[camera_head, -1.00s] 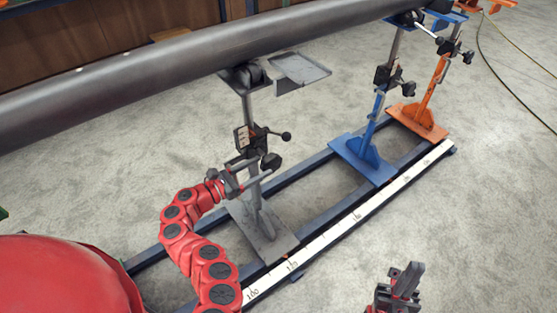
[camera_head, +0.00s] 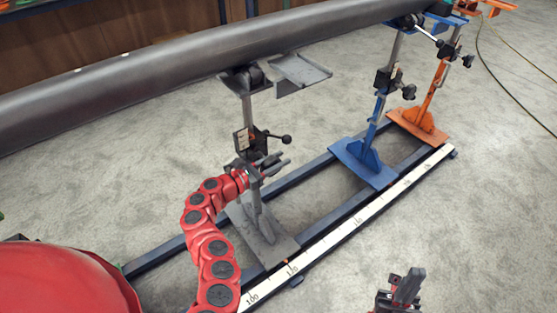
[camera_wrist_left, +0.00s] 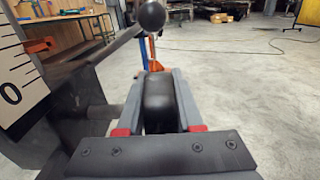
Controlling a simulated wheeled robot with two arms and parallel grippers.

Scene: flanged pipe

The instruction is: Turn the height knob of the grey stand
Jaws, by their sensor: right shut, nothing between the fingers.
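The grey stand (camera_head: 262,222) stands on the rail under the pipe, with a black ball-ended lever (camera_head: 286,139) on its clamp. The black height knob (camera_wrist_left: 159,98) is in the left wrist view, between the two fingers of my left gripper (camera_wrist_left: 161,88). The fingers lie along both sides of it, with a narrow gap showing near their base. In the head view my left gripper (camera_head: 277,161) is at the stand's post, just below the lever, and hides most of the knob. My right gripper (camera_head: 405,285) is shut and empty at the bottom, away from the stands.
The large grey pipe (camera_head: 190,55) crosses above. A blue stand (camera_head: 367,160) and an orange stand (camera_head: 420,124) stand farther right. A scale strip (camera_head: 350,225) lies along the front rail. In the wrist view, the lever's ball (camera_wrist_left: 151,15) is close above the knob.

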